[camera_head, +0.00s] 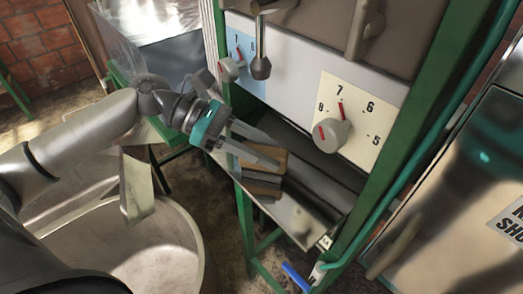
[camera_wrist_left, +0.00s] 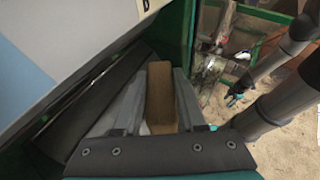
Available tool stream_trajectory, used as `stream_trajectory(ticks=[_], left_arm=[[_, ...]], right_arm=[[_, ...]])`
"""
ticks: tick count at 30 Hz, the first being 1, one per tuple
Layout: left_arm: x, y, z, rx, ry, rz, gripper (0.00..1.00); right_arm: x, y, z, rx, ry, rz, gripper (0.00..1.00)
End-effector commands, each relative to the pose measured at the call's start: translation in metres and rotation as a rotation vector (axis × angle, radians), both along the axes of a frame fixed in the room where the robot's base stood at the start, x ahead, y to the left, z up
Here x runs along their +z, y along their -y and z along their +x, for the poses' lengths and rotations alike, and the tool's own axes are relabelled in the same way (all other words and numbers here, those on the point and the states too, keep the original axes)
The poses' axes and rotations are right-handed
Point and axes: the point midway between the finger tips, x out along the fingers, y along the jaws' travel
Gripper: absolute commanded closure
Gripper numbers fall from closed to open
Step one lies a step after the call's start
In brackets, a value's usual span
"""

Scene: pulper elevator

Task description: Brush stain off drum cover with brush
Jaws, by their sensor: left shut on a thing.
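A brush (camera_head: 264,186) with a wooden block is in my left gripper (camera_head: 277,152), whose two fingers close on it. The brush also shows as a brown block in the left wrist view (camera_wrist_left: 161,95), between the gripper fingers (camera_wrist_left: 160,85). The gripper holds it at the open front of the green-framed machine, beside a dark curved metal surface (camera_head: 312,176) that looks like the drum cover. I cannot make out a stain on that surface. Part of it is hidden behind the gripper and brush. My right gripper is not in view.
A white panel with numbered dials (camera_head: 334,136) and knobs sits above the opening. Green posts (camera_head: 424,90) frame it. A large round tub (camera_head: 205,245) stands below left. A blue-handled valve (camera_head: 296,277) is at the lower front. A shiny metal cabinet (camera_head: 470,190) stands at right.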

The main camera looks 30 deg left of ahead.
Motion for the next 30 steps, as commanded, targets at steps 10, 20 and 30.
stream_trajectory(ticks=[10, 20, 30], left_arm=[[0.001, 0.005, 0.010, 0.001, -0.001, 0.004, 1.00], [-0.001, 0.025, 0.001, -0.001, -0.001, 0.003, 1.00], [-0.002, 0.037, -0.005, -0.002, -0.004, 0.004, 1.00]], right_arm=[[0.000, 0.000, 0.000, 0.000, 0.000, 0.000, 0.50], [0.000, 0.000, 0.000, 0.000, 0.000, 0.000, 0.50], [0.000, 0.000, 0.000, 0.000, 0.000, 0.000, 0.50]])
